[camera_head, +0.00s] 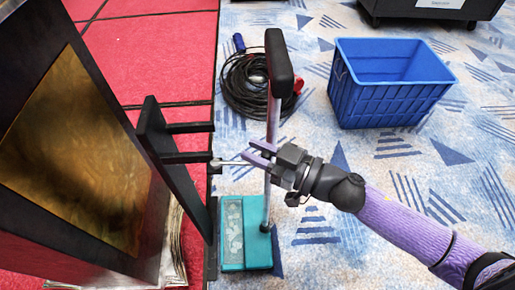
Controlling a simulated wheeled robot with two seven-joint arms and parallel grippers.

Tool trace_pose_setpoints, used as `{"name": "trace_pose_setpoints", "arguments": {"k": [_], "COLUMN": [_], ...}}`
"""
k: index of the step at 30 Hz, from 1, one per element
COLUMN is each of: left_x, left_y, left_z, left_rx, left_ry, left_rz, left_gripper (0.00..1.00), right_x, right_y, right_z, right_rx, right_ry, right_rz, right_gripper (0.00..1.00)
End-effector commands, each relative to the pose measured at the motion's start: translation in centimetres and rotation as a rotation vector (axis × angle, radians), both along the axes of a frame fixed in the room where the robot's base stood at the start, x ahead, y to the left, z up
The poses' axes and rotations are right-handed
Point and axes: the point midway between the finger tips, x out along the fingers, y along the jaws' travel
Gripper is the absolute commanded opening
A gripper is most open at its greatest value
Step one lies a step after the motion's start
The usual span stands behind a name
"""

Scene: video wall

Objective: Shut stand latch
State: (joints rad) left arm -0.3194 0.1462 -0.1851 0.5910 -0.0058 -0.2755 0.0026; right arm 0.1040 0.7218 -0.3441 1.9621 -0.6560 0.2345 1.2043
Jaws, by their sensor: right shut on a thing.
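The stand (188,190) is a black upright frame with bars, at the left beside a large dark panel. The stand latch (228,162) looks like a thin silver rod reaching right from a dark joint on the stand. My right gripper (258,157) comes in from the right on a purple arm. Its purple fingers are shut on the outer end of the latch, and they hide that end. The latch lies about level in the picture. My left gripper is not in view.
A teal box (243,250) with an upright pole and black handle (279,64) stands by my right gripper, the pole overlapping its fingers. Coiled black cable (245,95) and a blue crate (391,100) lie behind. A dark case (430,8) is at the back. Carpet right of centre is clear.

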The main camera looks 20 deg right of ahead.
Motion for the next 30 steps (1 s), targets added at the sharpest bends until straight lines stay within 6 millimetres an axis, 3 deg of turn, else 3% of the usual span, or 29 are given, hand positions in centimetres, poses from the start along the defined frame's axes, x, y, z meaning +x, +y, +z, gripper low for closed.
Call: {"name": "trace_pose_setpoints", "arguments": {"k": [25,30], "left_x": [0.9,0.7], "left_y": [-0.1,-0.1], "left_z": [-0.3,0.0], "left_rx": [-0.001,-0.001], "left_ry": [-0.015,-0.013], "left_rz": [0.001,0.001], "left_gripper": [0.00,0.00], "right_x": [0.0,0.9], "right_y": [0.0,-0.1], "right_z": [-0.1,0.0], "right_rx": [-0.001,-0.005], "right_ry": [0.002,-0.002], "right_rz": [0.002,0.110], "right_gripper": [0.00,0.00]}}
